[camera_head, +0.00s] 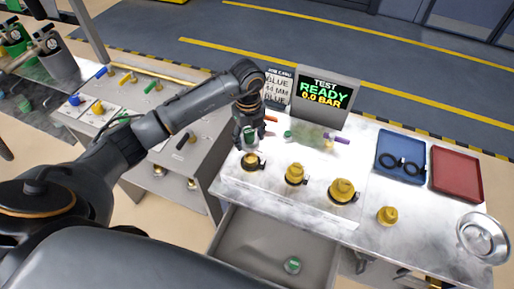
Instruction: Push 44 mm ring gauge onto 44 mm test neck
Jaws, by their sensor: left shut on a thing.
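My left gripper (249,138) points down above the left end of the bench top, just behind the leftmost brass neck (252,161). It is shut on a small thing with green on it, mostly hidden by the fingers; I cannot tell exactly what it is. More brass necks stand to the right: one (295,174), a larger one (342,190) and one at the front right (387,215). Dark rims show at the bases of the first three. I cannot tell which neck is 44 mm. Two black rings (402,165) lie in the blue tray (386,148). My right gripper is not in view.
A screen (324,94) reads TEST READY 0.0 BAR, beside a sign (277,87) reading BLUE 44 MM BLUE. A red tray (457,174) and a round metal dish (482,238) are on the right. An open drawer (265,250) with a green-topped piece (292,265) juts out in front.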

